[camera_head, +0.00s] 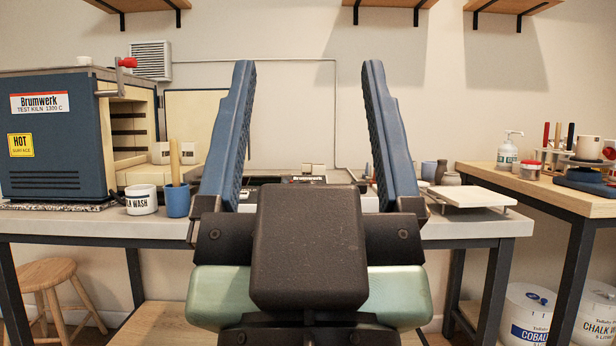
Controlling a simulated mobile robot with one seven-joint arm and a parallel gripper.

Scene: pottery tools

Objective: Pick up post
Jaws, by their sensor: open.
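My gripper (308,68) is in the middle of the view, with its two blue ribbed fingers pointing up and spread wide apart. It is open, with nothing between the fingers.
A blue kiln (55,135) with its door open stands at the left of the bench (478,227). A white wash pot (141,200) and a blue cup (178,201) stand beside it. A pale slab (468,196) lies right of my gripper. A wooden table (550,191) stands at right.

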